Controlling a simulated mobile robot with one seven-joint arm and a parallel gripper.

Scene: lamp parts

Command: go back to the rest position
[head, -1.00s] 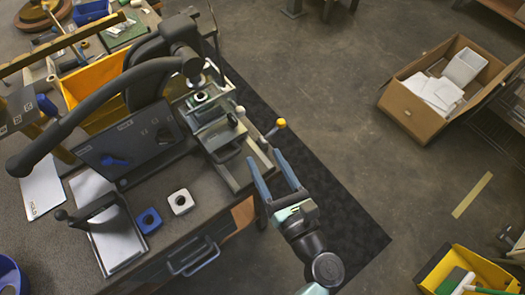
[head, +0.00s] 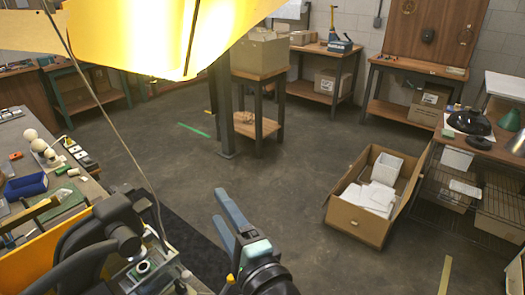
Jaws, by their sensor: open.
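My gripper (head: 226,222) is in the lower middle of the head view, its two blue-grey fingers pointing up and to the left. The fingers are apart with nothing between them. The gripper is over the floor, to the right of the workbench. On the bench at the lower left, the black press-like machine (head: 100,240) shows only in part, cut off by the bottom edge.
A large yellow sheet-like shape (head: 190,35) covers the upper left. An open cardboard box (head: 357,217) with white pieces stands on the floor at right. Side tables (head: 412,66) line the back wall. The middle floor (head: 290,190) is clear.

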